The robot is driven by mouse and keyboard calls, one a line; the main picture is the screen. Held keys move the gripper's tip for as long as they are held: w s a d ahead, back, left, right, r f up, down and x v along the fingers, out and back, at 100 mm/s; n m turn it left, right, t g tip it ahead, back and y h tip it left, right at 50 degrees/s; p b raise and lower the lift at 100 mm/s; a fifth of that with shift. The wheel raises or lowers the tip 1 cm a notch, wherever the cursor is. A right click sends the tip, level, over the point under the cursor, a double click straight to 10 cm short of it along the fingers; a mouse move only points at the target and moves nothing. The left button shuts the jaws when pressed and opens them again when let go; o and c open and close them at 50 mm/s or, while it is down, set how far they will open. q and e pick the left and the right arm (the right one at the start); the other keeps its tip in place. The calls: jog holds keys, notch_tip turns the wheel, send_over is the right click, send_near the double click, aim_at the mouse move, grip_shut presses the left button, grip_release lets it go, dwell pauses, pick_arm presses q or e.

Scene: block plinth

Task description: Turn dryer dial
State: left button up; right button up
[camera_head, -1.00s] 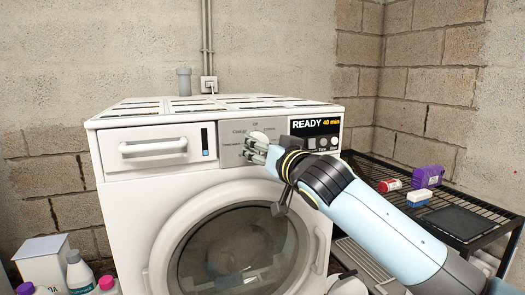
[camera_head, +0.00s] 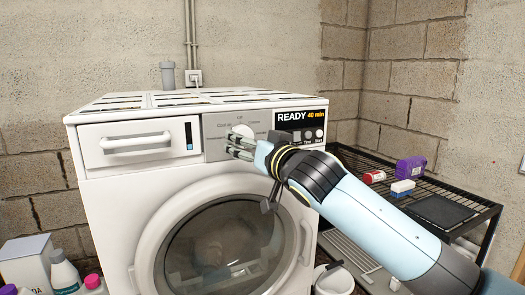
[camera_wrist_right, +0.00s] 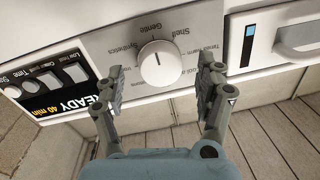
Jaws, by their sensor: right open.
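The dryer (camera_head: 110,185) is white with a round glass door. Its white round dial (camera_head: 241,131) sits on a grey panel (camera_head: 216,127) between the drawer and the display. The dial also shows in the right wrist view (camera_wrist_right: 160,62), with a dark pointer mark and printed labels around it. My right gripper (camera_head: 238,149) is just in front of the panel, near the dial's lower side. In the right wrist view my right gripper (camera_wrist_right: 160,88) is open, with one finger on each side of the dial and visible gaps. My left gripper is not in view.
The display (camera_head: 301,117) reads READY 40 min, with buttons below it. A drawer handle (camera_head: 137,144) juts out left of the dial. A black wire rack (camera_head: 470,205) with a purple box (camera_head: 410,169) stands at right. Bottles (camera_head: 63,272) stand at lower left.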

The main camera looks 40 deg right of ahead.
jog(key=s+a, duration=0.1)
jog(key=s, duration=0.9)
jog(key=shift+s+a, duration=0.2)
jog(key=shift+a, duration=0.1)
